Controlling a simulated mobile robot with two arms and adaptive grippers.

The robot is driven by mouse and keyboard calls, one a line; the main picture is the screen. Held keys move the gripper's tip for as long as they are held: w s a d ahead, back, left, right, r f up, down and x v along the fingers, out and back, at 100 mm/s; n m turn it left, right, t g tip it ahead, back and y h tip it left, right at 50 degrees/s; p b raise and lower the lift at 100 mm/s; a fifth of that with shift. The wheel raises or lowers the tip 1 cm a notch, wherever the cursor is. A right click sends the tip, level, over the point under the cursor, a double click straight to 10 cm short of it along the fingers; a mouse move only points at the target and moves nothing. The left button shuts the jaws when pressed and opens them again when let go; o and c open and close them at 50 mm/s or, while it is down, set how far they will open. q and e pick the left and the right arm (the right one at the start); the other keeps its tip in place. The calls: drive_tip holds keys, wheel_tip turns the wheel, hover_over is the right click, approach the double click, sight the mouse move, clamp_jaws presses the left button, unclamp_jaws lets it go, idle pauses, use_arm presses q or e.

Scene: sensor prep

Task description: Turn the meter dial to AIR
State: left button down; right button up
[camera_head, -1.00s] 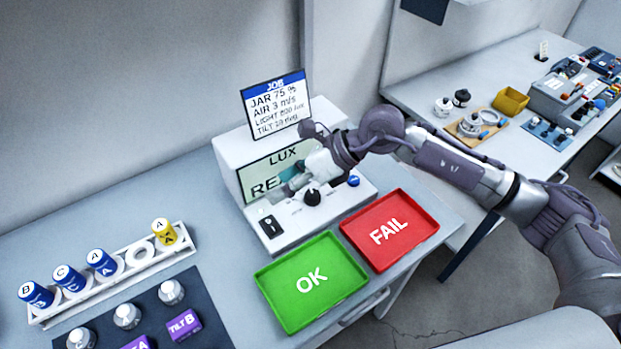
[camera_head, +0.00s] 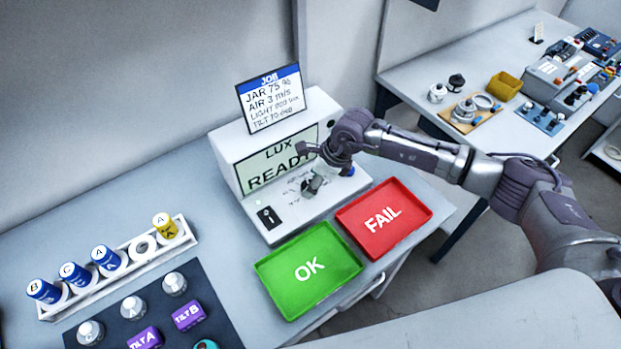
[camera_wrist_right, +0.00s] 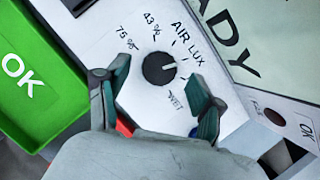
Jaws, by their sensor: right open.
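The meter (camera_head: 228,150) stands on the bench, and its screen (camera_head: 270,168) reads LUX READY. Its black round dial (camera_wrist_right: 158,68) shows in the right wrist view, with labels 75 %, 43 %, AIR and LUX around it and one more label hard to read. The dial's white mark points right, toward the LUX side. My right gripper (camera_head: 313,183) is over the meter's front panel and mostly hides the dial in the head view. In the right wrist view its open fingers (camera_wrist_right: 149,80) are on either side of the dial, with visible gaps. My left gripper is not in view.
The green OK tray (camera_head: 308,270) and red FAIL tray (camera_head: 384,219) lie in front of the meter. A job card (camera_head: 270,98) stands on top of it. A white rack (camera_head: 125,268) with cylinders and a dark mat (camera_head: 215,318) lie at left. A second bench is at right.

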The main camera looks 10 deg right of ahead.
drive_tip(key=shift+x, duration=0.9)
drive_tip(key=shift+c, duration=0.2)
drive_tip(key=c, duration=1.1)
drive_tip(key=shift+w+f+n+b, duration=0.15)
drive_tip(key=shift+n+b, duration=0.15)
drive_tip(key=shift+b, duration=0.3)
drive_tip(key=n+g+b, duration=0.1)
drive_tip(key=n+b, duration=0.1)
drive_tip(key=b, duration=0.3)
drive_tip(key=n+g+b, duration=0.1)
drive_tip(key=n+b, duration=0.2)
drive_tip(key=b, duration=0.1)
drive_tip(key=shift+w+y+b, duration=0.1)
drive_tip(key=shift+y+b, duration=0.25)
drive_tip(key=shift+y, duration=0.05)
drive_tip(key=shift+n+g+b, duration=0.5)
drive_tip(key=shift+n+b, duration=0.7)
drive_tip(key=shift+b, duration=0.05)
drive_tip(key=shift+r, duration=0.25)
